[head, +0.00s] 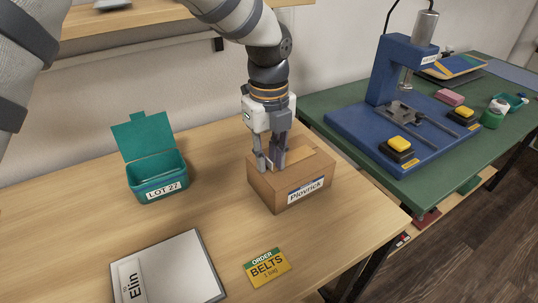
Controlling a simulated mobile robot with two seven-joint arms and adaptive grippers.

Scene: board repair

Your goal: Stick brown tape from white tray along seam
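A closed brown cardboard box (262,190) labelled "Plovrick" stands on the wooden table. A lighter tan band (303,157) shows on its top; I cannot tell whether it is tape or bare cardboard. My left gripper (269,165) points down at the left part of the box top, its fingertips at or just above the surface. A small pale patch shows between the fingertips, too small to identify. A flat white rectangular item with a grey edge (185,265), marked "Elin", lies at the front left; I cannot tell whether it is the white tray. My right gripper is out of view.
An open teal box (158,168) labelled "LOT 27" stands at left. A yellow and green "ORDER BELTS" card (267,266) lies near the front edge. A green bench (340,112) at right holds a blue press (390,75). Bare table (215,205) lies between the teal and cardboard boxes.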

